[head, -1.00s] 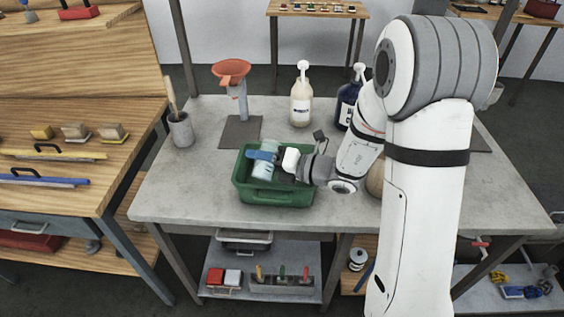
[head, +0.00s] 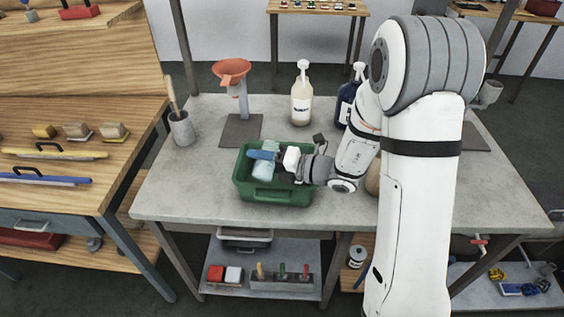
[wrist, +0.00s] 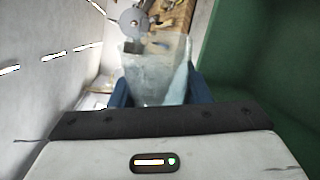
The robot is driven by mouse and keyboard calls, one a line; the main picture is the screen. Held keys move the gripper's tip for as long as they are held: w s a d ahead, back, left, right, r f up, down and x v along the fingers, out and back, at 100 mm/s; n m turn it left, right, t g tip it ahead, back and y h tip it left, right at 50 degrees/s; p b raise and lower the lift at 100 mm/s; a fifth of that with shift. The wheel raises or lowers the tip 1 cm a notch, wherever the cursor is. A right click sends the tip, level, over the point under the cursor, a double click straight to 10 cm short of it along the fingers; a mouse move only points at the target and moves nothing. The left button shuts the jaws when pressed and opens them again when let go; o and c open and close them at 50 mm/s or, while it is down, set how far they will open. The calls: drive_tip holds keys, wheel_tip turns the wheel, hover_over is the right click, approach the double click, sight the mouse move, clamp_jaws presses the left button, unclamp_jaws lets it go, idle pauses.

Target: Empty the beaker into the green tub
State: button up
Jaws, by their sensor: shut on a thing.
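The green tub (head: 275,195) stands on the grey table, left of my arm. My gripper (head: 264,156) reaches over the tub from the right, and its blue fingers are shut on the beaker (head: 262,171). The beaker is clear with a pale blue tint and is held tilted over the tub's left part. In the wrist view the beaker (wrist: 155,75) sits between the blue fingers (wrist: 160,92), and the tub's green wall (wrist: 255,65) fills the right side. I cannot tell how much is in the beaker, and the tub floor is mostly hidden.
An orange funnel (head: 231,70) on a stand is behind the tub. A white pump bottle (head: 301,98) and a dark blue bottle (head: 346,103) stand at the back. A grey pot (head: 181,129) with a handle is at the left. The table's front left is clear.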

drive_tip(key=shift+w+d+f+m+p, duration=0.2)
drive_tip(key=shift+w+f+m+p, duration=0.3)
drive_tip(key=shift+m, duration=0.4)
idle(0.4)
drive_tip(key=shift+w+r+m+g+p, duration=0.3)
drive_tip(key=shift+r+m+p, duration=0.35)
drive_tip(key=shift+p, duration=1.35)
drive_tip(key=shift+w+f+m+p, duration=0.1)
drive_tip(key=shift+f+m+p, duration=0.35)
drive_tip(key=shift+m+p, duration=0.3)
